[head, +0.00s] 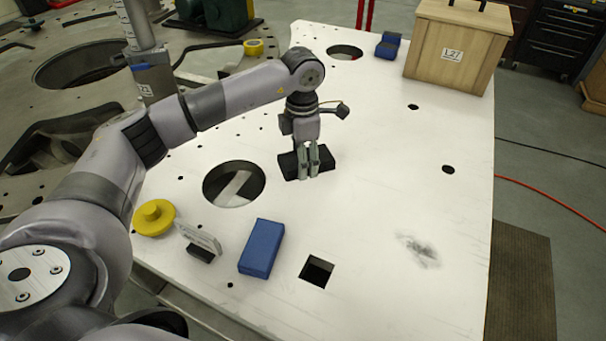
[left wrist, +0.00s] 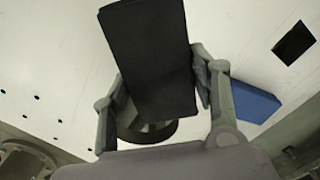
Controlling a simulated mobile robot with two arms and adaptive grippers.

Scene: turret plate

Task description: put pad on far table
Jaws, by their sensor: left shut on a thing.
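My left gripper (head: 308,172) is shut on a black pad (head: 290,166) over the middle of the white plate (head: 380,200). I cannot tell whether the pad touches the plate. In the left wrist view, the pad (left wrist: 152,58) sits between the two fingers of the left gripper (left wrist: 160,85) and hides part of the plate behind it. My right gripper is out of view. I cannot tell which surface is the far table.
A large round hole (head: 222,196) lies left of the pad. A wooden box (head: 452,55) and another blue block (head: 388,45) stand at the back.

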